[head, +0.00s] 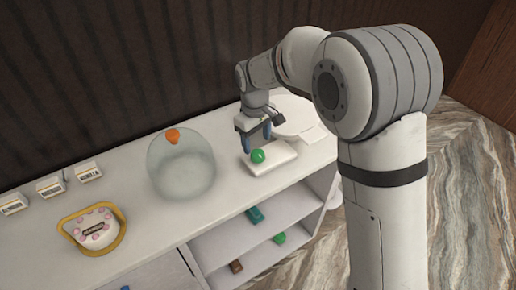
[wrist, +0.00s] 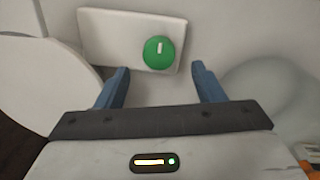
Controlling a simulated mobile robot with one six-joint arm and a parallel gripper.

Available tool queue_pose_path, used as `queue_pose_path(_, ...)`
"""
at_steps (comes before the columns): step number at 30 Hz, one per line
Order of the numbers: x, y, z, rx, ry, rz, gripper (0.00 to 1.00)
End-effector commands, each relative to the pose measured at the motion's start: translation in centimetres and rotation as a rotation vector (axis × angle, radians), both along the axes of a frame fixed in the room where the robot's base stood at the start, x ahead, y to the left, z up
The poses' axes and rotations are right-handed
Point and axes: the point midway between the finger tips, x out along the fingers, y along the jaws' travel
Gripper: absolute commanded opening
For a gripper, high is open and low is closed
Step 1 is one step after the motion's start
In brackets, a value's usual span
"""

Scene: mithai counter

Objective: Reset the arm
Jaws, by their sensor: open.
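My gripper (head: 257,139) hangs at the end of my arm above the counter, close over a small white board. In the wrist view my gripper (wrist: 160,84) shows two blue fingers spread apart with nothing between them. A round green ball-like item (head: 258,156) with a small white mark rests on the white board (head: 281,159). In the wrist view the green item (wrist: 159,52) lies just beyond the fingertips, apart from them, and the board (wrist: 104,34) sits beneath it.
A glass dome (head: 181,172) with an orange knob stands left of the board. A round white plate (head: 294,116) lies behind it. A white-and-pink item with a yellow ring (head: 121,237) and small labelled signs (head: 87,172) are farther left. Shelves below hold small coloured boxes (head: 255,215).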

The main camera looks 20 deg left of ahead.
Motion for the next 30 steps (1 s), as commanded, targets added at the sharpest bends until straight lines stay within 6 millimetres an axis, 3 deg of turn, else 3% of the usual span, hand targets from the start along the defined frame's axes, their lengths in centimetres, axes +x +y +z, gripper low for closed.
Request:
queue_pose_path(7, -0.1, 0.1, 2.5, 0.0, 0.001, 0.001, 0.62)
queue_pose_path(23, -0.1, 0.0, 2.6, -0.001, 0.002, 0.0, 0.62)
queue_pose_path(26, -0.1, -2.1, 3.8, 0.009, -0.008, -0.05, 0.62)
queue_pose_path(30, -1.0, -8.3, 6.5, 0.034, -0.034, -0.196, 0.62)
